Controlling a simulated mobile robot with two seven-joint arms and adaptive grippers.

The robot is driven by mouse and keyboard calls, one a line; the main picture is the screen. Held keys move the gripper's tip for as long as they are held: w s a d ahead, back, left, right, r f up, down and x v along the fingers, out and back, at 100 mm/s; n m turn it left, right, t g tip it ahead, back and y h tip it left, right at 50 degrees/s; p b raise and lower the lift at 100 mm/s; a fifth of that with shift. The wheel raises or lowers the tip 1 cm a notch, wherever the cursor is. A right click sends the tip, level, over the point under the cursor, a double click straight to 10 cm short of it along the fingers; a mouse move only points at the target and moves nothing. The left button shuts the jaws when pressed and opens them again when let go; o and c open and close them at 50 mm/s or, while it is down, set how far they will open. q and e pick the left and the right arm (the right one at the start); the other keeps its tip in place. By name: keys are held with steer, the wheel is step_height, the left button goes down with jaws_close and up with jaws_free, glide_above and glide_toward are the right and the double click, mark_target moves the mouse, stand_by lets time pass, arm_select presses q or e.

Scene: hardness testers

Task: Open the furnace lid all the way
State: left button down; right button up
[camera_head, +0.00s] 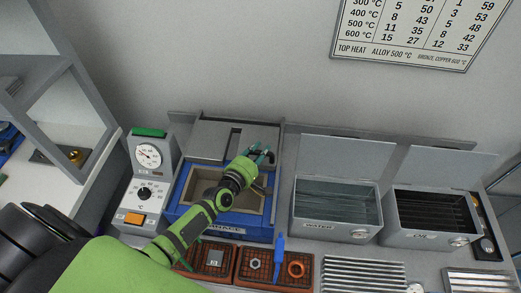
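The blue furnace (233,231) stands left of centre, and its pale-lined chamber shows from above. A grey lid panel (211,138) with a dark slot is raised behind the chamber opening. My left arm reaches across the chamber from the lower left and hides part of it. My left gripper (262,152) is at the right part of the raised lid, its teal fingertips apart with nothing clearly between them. Whether it touches the lid cannot be told. My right gripper is not in view.
A control box with a dial (148,155) stands left of the furnace. The water tank (333,228) and oil tank (430,235) stand right, their lids up. Brown trays (245,276) with small parts and an upright blue object (279,252) lie in front.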

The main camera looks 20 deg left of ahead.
arm_select(q)
steer(key=c, duration=1.3)
jaws_free()
steer(key=shift+o, duration=0.2)
steer(key=v, duration=1.2)
